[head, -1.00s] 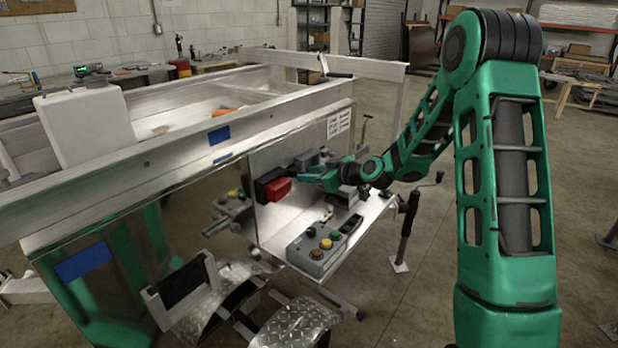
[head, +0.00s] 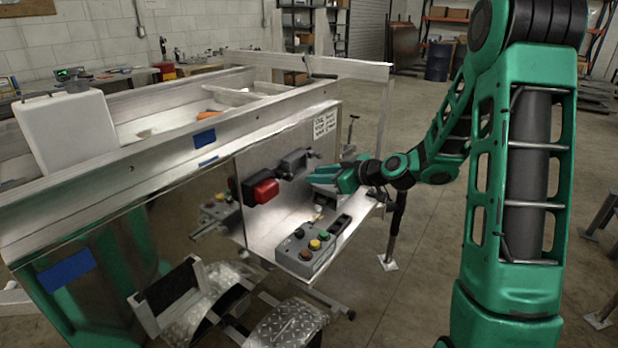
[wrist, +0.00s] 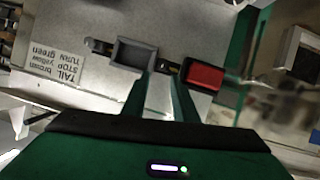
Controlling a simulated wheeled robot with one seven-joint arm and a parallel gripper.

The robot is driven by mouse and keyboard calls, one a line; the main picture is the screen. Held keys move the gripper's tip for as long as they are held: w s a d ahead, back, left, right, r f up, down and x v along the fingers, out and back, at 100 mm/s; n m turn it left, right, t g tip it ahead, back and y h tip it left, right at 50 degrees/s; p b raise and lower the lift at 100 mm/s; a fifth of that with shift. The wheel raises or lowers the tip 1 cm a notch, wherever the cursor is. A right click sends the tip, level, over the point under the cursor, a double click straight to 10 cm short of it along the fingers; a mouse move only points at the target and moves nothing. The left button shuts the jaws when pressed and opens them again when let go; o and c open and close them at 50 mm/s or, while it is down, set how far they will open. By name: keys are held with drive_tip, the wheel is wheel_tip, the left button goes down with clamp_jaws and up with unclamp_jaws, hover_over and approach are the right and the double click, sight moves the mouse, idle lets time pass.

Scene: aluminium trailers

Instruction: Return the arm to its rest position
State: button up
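My green arm (head: 515,160) stands at the right of the head view and reaches in towards the trailer's metal panel. My gripper (head: 325,177) is in front of the panel, above the shelf, pointing left. It looks empty. In the wrist view the two green fingers of my gripper (wrist: 160,82) stand apart with bare panel between them. A grey connector box (head: 295,162) is on the panel, beyond the fingertips and apart from them. It also shows in the wrist view (wrist: 136,56).
A red lamp (head: 262,187) sits left of the connector box. A control box with coloured buttons (head: 305,250) lies on the shelf below my gripper. A trailer rail (head: 160,158) runs along the left. Open floor (head: 400,310) lies between the shelf and my arm.

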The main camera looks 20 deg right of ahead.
drive_tip(key=shift+s+d+r, duration=0.1)
drive_tip(key=shift+s+d, duration=0.1)
drive_tip(key=shift+s, duration=0.1)
drive_tip(key=s+d+m+g+h, duration=0.2)
drive_tip(key=s+d+m+g, duration=0.1)
drive_tip(key=s, duration=1.1)
drive_tip(key=s+d+m+g+h, duration=0.2)
drive_tip(key=s+m+g, duration=0.3)
drive_tip(key=s, duration=1)
drive_tip(key=s+d+m+g+h, duration=0.2)
drive_tip(key=s+d+m+g, duration=0.2)
drive_tip(key=s, duration=1)
drive_tip(key=shift+s+d+r+m+h, duration=0.15)
drive_tip(key=shift+d+r+m+h, duration=0.35)
drive_tip(key=shift+m, duration=0.7)
drive_tip(key=shift+d+f, duration=0.1)
